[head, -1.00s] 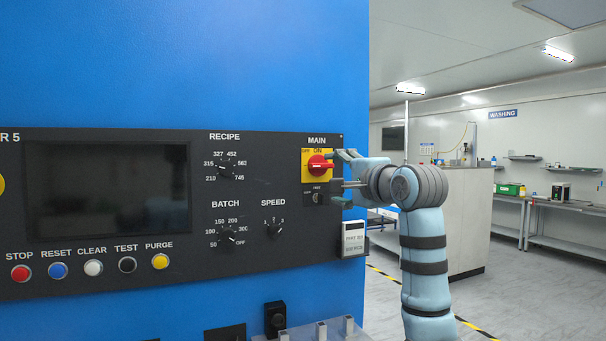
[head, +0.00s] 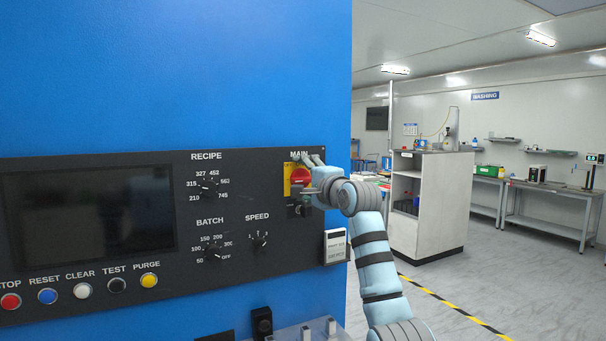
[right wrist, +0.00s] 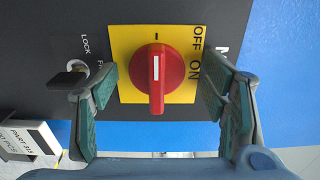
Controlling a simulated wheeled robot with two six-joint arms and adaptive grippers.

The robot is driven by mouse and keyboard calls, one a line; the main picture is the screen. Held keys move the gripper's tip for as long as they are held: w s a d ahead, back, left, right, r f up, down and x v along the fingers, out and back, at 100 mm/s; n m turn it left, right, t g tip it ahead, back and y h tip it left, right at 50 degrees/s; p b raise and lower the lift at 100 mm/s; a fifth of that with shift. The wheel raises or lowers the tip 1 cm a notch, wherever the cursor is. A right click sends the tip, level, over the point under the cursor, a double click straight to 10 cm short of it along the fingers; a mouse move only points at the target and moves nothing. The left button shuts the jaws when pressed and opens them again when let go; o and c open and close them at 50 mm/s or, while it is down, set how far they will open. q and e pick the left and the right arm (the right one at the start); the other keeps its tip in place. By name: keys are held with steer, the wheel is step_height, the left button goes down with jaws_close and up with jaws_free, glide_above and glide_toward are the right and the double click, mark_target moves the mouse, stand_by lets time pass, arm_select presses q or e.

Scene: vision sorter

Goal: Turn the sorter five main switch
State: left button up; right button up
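The main switch is a red knob (right wrist: 157,78) with a white line, on a yellow plate (right wrist: 128,42) marked OFF and ON. In the right wrist view its handle points down, toward my wrist. In the head view the red knob (head: 299,176) is partly hidden by my right gripper (head: 312,174), which is at the panel from the right. In the right wrist view my right gripper (right wrist: 160,82) is open, with one finger on each side of the knob and visible gaps between. My left gripper is not in view.
A key lock (right wrist: 70,78) marked LOCK sits close beside the yellow plate, near one finger. Other dials and push buttons (head: 148,280) lie further left. Open floor and a white cabinet (head: 432,200) are to the right.

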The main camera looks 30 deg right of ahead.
steer(key=shift+f, duration=0.1)
steer(key=shift+c, duration=1.2)
steer(key=c, duration=0.9)
steer(key=m+b, duration=0.1)
steer(key=m, duration=0.5)
steer(key=shift+f+m+b, duration=0.1)
steer(key=shift+m+b, duration=0.2)
steer(key=shift+m, duration=0.1)
steer(key=m, duration=0.3)
steer(key=shift+m, duration=0.4)
steer(key=o, duration=0.8)
steer(key=shift+r, duration=0.2)
steer(key=o, duration=0.3)
steer(key=shift+w, duration=0.1)
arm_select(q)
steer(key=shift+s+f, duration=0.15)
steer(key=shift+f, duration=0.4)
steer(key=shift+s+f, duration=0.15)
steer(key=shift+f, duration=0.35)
arm_select(e)
steer(key=shift+o, duration=0.2)
steer(key=shift+w+f, duration=0.1)
steer(key=shift+f, duration=0.05)
arm_select(q)
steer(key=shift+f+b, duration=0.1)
steer(key=shift+b, duration=0.2)
